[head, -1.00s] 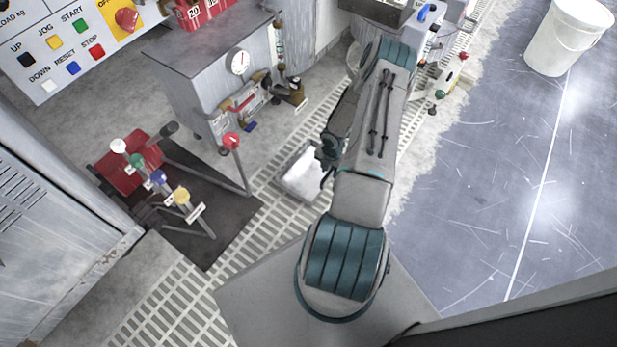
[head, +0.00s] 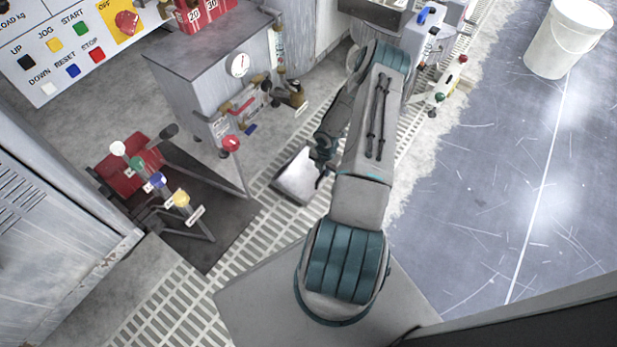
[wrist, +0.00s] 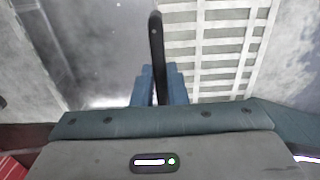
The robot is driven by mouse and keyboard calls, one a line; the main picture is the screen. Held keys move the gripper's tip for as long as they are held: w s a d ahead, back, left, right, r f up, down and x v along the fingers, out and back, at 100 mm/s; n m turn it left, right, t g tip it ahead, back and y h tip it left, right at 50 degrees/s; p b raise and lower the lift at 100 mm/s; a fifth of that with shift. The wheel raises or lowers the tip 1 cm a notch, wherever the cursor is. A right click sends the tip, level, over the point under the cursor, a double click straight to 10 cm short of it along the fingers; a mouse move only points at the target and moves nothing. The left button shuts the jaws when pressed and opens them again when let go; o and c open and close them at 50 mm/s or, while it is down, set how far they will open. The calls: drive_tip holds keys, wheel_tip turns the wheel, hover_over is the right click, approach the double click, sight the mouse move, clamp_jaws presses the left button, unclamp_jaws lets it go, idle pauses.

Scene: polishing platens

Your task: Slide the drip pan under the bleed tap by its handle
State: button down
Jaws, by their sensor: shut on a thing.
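The drip pan (head: 294,178) is a shallow pale metal tray on the floor by the grating, left of my arm in the head view. Its dark handle (wrist: 156,45) stands between the blue fingers of my gripper (wrist: 158,88) in the wrist view. My gripper is shut on the handle; in the head view it is partly hidden by my arm. The pan's grey floor (wrist: 95,45) fills the wrist view's upper left. A brass tap (head: 294,93) with a tag sticks out low beside the grey cabinet, up from the pan; I cannot tell whether it is the bleed tap.
The grey cabinet (head: 195,75) carries a gauge and a red-handled valve (head: 240,106). Floor between pan and cabinet looks clear. A white bucket (head: 565,40) stands far right.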

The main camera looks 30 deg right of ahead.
drive_tip(key=shift+w+a, duration=0.3)
drive_tip(key=shift+w, duration=0.35)
drive_tip(key=shift+w+a, duration=0.3)
drive_tip(key=shift+w, duration=0.35)
drive_tip(key=shift+w+a+b, duration=0.35)
drive_tip(key=shift+w, duration=0.4)
drive_tip(key=shift+w+a+b, duration=0.3)
drive_tip(key=shift+w+b, duration=0.05)
drive_tip(key=shift+w, duration=0.45)
drive_tip(key=shift+w+a+b, duration=0.35)
drive_tip(key=shift+w, duration=0.4)
drive_tip(key=shift+w+a+b, duration=0.35)
drive_tip(key=shift+w+b, duration=0.05)
drive_tip(key=shift+w, duration=0.35)
drive_tip(key=shift+w+a+b, duration=0.3)
drive_tip(key=shift+w+b, duration=0.05)
drive_tip(key=shift+w, duration=0.4)
drive_tip(key=shift+w+a+b, duration=0.35)
drive_tip(key=shift+w+b, duration=0.05)
drive_tip(key=shift+w, duration=0.35)
